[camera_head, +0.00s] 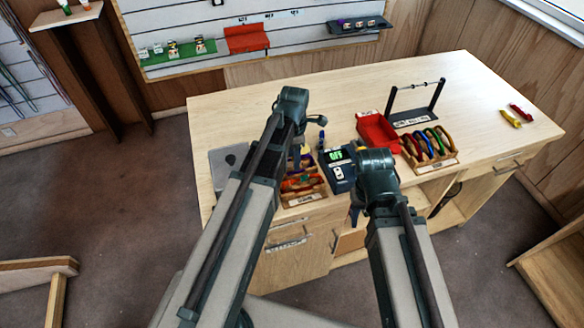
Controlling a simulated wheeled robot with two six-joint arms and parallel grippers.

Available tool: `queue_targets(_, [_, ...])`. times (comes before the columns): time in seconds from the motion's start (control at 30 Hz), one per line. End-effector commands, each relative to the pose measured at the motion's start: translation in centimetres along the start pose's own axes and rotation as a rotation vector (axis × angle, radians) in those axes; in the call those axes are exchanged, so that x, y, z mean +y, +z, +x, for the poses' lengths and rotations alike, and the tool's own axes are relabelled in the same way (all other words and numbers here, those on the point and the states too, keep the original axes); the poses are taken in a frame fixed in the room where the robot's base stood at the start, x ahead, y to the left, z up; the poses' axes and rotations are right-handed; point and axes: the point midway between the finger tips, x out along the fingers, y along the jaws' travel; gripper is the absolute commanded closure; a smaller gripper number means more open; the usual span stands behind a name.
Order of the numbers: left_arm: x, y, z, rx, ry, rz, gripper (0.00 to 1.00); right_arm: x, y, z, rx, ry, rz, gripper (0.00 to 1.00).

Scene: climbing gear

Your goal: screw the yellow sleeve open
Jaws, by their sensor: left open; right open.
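A wooden rack of coloured carabiners (440,163), a red tray (378,134), a black bar stand (413,119) and a device with a green display (336,158) crowd the middle. The bench's back right is clear.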

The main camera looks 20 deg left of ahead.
Motion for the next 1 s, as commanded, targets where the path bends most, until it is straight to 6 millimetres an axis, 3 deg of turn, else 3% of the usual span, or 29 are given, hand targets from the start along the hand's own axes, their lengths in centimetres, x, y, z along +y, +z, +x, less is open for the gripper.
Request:
queue_targets(0.43, [0.5,0.0,-0.1,0.0,0.0,0.0,0.45,0.0,0.0,-0.1,0.0,0.0,0.0,0.5])
queue_targets(1.0, [0.5,0.0,-2.0,0.0,0.001,0.0,0.45,0.2,0.1,-2.0,0.0,0.0,0.0,0.5])
